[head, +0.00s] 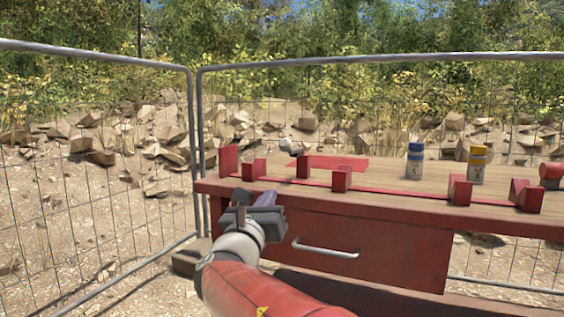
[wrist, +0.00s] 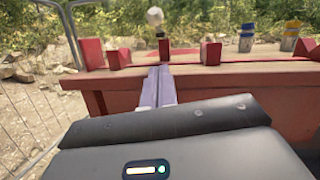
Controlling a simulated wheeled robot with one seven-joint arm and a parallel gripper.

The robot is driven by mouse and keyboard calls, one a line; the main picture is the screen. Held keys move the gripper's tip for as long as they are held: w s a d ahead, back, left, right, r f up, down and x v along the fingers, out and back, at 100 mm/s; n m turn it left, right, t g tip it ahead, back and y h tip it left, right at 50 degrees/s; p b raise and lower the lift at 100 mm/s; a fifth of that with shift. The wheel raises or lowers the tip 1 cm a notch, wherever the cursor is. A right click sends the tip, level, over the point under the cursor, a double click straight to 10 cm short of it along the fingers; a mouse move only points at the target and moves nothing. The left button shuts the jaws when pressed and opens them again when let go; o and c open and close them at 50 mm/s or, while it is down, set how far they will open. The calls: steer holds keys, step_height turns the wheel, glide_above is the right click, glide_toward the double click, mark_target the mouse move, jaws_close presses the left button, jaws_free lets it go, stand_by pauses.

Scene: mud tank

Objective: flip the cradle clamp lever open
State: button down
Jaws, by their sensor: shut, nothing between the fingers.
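The clamp lever (head: 291,146) shows a pale round knob on a short dark arm, near the back left part of the red-edged bench. In the wrist view the lever's knob (wrist: 155,17) stands above a red block, straight beyond my fingers. Whether the lever is latched is too small to tell. My gripper (head: 266,198) is in front of the bench's left front edge, apart from the lever. In the wrist view my gripper (wrist: 160,70) has its two pale fingers together, pointing at the bench, with nothing between them.
Red cradle blocks (head: 340,179) stand along the front of the wooden bench (head: 385,187). A blue-topped can (head: 414,161) and a yellow-topped can (head: 477,165) stand to the right. A drawer handle (head: 325,249) juts from the front. Wire fence (head: 197,140) closes the left and back.

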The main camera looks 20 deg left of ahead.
steer(key=r+p+x, duration=0.2)
steer(key=x, duration=1)
steer(key=shift+a+r, duration=0.2)
steer(key=shift+r, duration=0.25)
